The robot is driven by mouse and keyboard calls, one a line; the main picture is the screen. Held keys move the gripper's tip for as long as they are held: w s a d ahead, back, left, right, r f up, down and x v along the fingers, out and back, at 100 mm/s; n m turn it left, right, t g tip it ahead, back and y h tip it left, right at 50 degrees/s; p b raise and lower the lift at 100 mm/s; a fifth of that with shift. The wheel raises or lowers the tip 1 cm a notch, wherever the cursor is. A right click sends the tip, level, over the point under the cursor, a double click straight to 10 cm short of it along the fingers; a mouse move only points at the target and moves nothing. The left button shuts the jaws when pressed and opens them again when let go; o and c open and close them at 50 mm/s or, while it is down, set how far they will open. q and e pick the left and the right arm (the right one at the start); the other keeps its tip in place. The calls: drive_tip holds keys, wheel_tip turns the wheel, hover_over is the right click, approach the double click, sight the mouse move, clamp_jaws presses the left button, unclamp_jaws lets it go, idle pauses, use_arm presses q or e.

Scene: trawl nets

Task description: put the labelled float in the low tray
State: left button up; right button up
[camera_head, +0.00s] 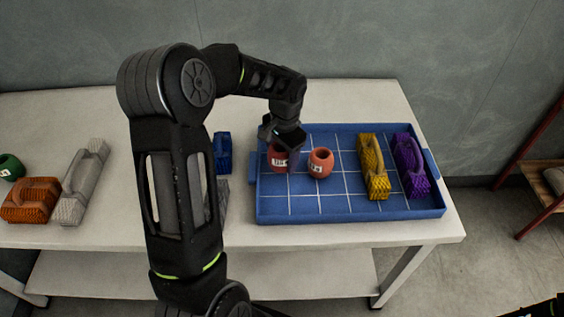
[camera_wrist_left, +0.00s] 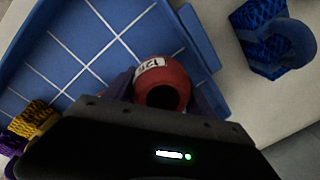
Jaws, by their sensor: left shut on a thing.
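My left gripper (camera_head: 283,143) is shut on a dark red float (camera_head: 279,160) with a white label. The float also shows between the fingers in the left wrist view (camera_wrist_left: 162,84), its label on the upper side and its dark hole facing the camera. It is over the left part of the blue low tray (camera_head: 290,206); whether it touches the tray floor I cannot tell. An orange-red float (camera_head: 321,163) with a pale label stands in the tray just right of the held one.
A yellow netted block (camera_head: 373,166) and a purple one (camera_head: 410,165) lie in the tray's right part. A blue block (camera_head: 223,152) stands left of the tray. Grey (camera_head: 80,184) and orange (camera_head: 32,200) blocks and a green float (camera_head: 10,166) are at the left.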

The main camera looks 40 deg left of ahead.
sight(282, 164)
use_arm(q)
drive_tip(key=shift+f, duration=1.35)
drive_tip(key=shift+f, duration=0.1)
drive_tip(key=shift+f, duration=0.15)
drive_tip(key=o, duration=1.4)
drive_tip(key=shift+r, duration=0.2)
wheel_tip(282, 164, up, 12)
drive_tip(key=shift+d, duration=0.4)
drive_tip(key=shift+s+r, duration=0.1)
